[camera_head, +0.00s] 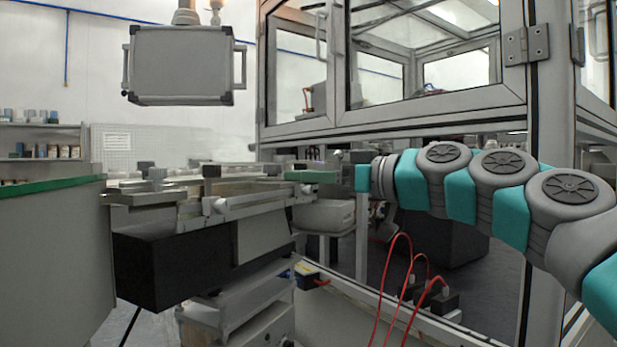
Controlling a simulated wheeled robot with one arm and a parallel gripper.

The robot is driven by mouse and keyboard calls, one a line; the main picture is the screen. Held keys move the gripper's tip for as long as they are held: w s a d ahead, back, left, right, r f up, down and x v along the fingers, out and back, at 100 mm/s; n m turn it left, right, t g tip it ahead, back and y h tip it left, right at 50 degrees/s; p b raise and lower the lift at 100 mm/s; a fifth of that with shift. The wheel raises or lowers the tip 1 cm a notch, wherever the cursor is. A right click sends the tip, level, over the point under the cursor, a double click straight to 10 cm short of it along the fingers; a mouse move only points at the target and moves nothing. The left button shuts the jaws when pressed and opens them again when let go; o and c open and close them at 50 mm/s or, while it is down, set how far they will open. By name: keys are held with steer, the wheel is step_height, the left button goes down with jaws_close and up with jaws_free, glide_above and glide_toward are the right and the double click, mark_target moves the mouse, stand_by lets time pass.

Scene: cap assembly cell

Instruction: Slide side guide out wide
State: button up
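A metal feeder track (150,198) runs across the left middle of the view, on top of a black box-shaped unit. A long silver rail (255,200), which looks like the side guide, lies along its near side. It has small blocks and clamps on it. My arm reaches in from the right, and its wrist ends near the right end of the track. My gripper (318,176) is small and seen side-on there, beside a green bar-like piece. I cannot tell whether it touches the rail or whether its fingers are apart.
A framed glass machine cabinet (430,110) stands behind my arm. A grey monitor box (183,65) hangs at the upper left. A green-topped counter (50,185) is at the left. Red cables (410,270) loop below my arm. A light grey bin (325,216) sits under the track's right end.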

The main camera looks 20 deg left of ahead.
steer(key=shift+d, duration=0.1)
steer(key=b+v, duration=0.1)
steer(key=v, duration=0.6)
steer(key=shift+s+d, duration=0.15)
steer(key=shift+d, duration=0.05)
stand_by(0.3)
steer(key=s+d+f+m+g+h, duration=0.1)
steer(key=s+f+m+h, duration=0.2)
steer(key=f, duration=0.6)
steer(key=s+d+f+g+h, duration=0.1)
steer(key=s+f+h, duration=0.2)
steer(key=s+f, duration=0.5)
steer(key=s+d+f+m+h, duration=0.15)
steer(key=f+h, duration=0.25)
steer(key=f, duration=0.7)
steer(key=s+d+f+m+g+h, duration=0.2)
steer(key=s+d+f+m, duration=0.3)
steer(key=s+d+f, duration=0.4)
steer(key=s+d+f+m+g+h, duration=0.3)
steer(key=s+d+f+m+h, duration=0.2)
steer(key=s+d+f, duration=0.5)
step_height(320, 180, down, 4)
steer(key=shift+d+f, duration=0.1)
steer(key=shift+d, duration=0.2)
